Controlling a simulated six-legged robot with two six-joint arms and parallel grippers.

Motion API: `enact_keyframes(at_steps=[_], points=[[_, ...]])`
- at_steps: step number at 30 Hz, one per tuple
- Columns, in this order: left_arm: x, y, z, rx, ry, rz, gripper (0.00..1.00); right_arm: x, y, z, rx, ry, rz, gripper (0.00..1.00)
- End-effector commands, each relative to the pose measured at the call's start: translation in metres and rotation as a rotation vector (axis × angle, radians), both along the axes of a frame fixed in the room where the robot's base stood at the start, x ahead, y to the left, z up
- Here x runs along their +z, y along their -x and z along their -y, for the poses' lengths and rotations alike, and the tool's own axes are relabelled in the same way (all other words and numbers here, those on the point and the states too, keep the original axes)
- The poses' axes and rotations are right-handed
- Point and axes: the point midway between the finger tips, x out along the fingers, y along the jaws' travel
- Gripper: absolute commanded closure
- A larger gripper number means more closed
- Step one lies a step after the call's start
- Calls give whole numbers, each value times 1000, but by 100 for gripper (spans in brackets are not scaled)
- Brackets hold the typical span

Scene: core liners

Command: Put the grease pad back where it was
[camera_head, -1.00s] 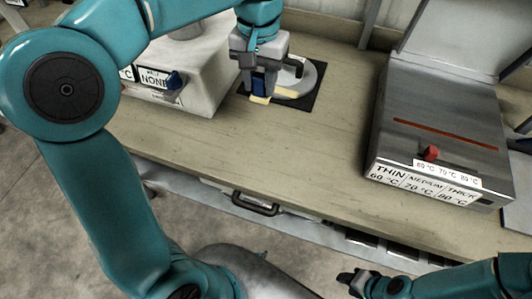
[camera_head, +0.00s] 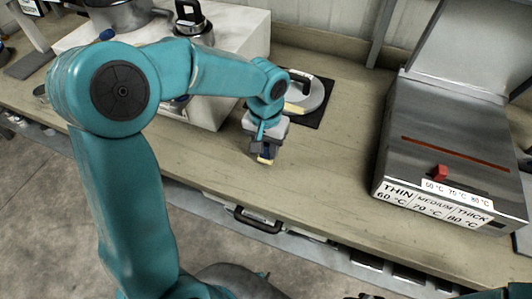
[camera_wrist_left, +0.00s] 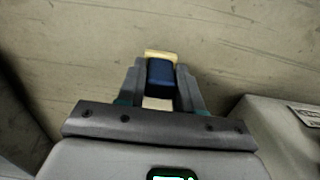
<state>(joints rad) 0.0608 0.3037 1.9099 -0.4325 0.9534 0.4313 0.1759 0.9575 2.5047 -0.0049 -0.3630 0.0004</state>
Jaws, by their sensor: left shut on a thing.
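The grease pad (camera_head: 266,157), a blue block with a cream-yellow pad edge, is held in my left gripper (camera_head: 263,150) over the front-middle of the wooden bench. In the left wrist view, the grease pad (camera_wrist_left: 161,76) sits between the two fingers of the left gripper (camera_wrist_left: 160,88), which are shut on it. Bare bench surface shows behind it; I cannot tell the exact gap below it. Only a dark sliver of my right gripper (camera_head: 364,297) shows at the bottom edge, too little to tell its state.
A round metal plate with a handle (camera_head: 318,94) lies on a black mat (camera_head: 320,116) behind the gripper. A white block-shaped unit (camera_head: 236,60) stands at the left. A steel heater with a red knob (camera_head: 450,130) stands at the right. The bench (camera_head: 325,165) between is clear.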

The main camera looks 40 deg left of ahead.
Motion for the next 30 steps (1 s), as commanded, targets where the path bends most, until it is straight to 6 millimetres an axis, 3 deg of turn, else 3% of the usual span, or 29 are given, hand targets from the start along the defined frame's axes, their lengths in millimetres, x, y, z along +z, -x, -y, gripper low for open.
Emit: enact_keyframes(at_steps=[5, 17, 18, 20, 30], points=[[-26, 1, 1, 1, 0, -3, 93, -1, 0, 0, 0, 0, 0, 57], [-32, 0, 1, 1, 0, -1, 93, -6, 0, 0, 0, 0, 0, 57], [-31, 0, 1, 1, 0, 0, 58, -5, 0, 0, 0, 0, 0, 57], [-30, 0, 1, 1, 0, -1, 39, -5, 0, 0, 0, 0, 0, 57], [-26, 0, 1, 1, 0, -1, 39, -1, 0, 0, 0, 0, 0, 57]])
